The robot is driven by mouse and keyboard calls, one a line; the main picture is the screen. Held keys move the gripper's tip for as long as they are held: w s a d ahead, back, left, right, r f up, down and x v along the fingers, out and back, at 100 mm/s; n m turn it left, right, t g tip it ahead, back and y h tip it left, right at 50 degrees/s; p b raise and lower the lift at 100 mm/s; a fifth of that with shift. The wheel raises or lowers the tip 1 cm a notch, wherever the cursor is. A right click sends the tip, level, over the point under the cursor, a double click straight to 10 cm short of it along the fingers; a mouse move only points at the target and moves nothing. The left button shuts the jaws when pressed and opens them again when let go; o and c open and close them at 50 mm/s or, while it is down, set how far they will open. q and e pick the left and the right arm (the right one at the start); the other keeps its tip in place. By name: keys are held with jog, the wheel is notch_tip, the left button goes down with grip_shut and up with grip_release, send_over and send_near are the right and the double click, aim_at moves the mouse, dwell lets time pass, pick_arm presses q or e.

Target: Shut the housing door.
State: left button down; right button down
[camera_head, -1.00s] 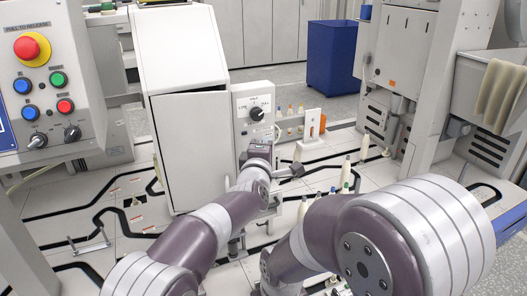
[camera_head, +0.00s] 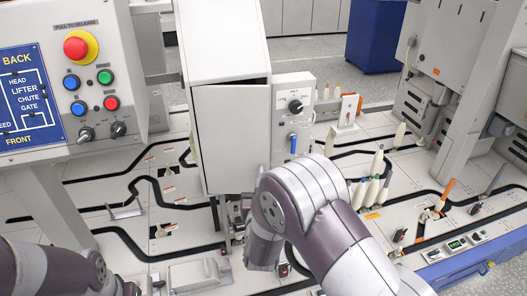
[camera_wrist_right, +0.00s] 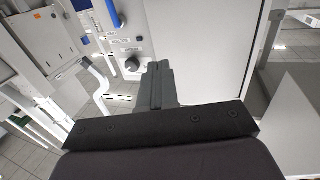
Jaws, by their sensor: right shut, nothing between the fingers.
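The housing door (camera_head: 232,140) is a pale flat panel on the white housing (camera_head: 222,40). A thin dark gap along its top widens towards the right, so it stands slightly ajar. In the right wrist view the door (camera_wrist_right: 205,50) fills the upper middle. My right gripper (camera_wrist_right: 158,75) is shut and empty, its fingers overlapping the lower left of the door in that view. I cannot tell whether they touch it. In the head view my right arm mostly hides the gripper, near the door's lower right edge. My left arm shows at the bottom left; its gripper is out of view.
Right of the door is a control panel (camera_head: 292,110) with a black knob (camera_head: 296,106) and a blue lever (camera_head: 293,143). Several bobbins (camera_head: 376,165) stand right of my arm. A button box (camera_head: 85,70) stands at left. Floor before the door holds small fixtures.

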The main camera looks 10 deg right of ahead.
aim_at(265, 147)
jog(key=x, duration=1.1)
jog(key=shift+w, duration=0.2)
jog(key=shift+w+d+f+y, duration=0.15)
jog(key=shift+w+y, duration=0.05)
jog(key=shift+y, duration=0.1)
jog(key=w+n+y+b, duration=0.1)
jog(key=w+b, duration=0.1)
jog(key=w+d+n+y+b, duration=0.1)
jog(key=w+y+b, duration=0.1)
jog(key=shift+w+d+f+n+t, duration=0.1)
jog(key=shift+w+d+n+t, duration=0.05)
jog(key=shift+w+n+t, duration=0.2)
jog(key=shift+w+r, duration=0.1)
jog(key=shift+r, duration=0.35)
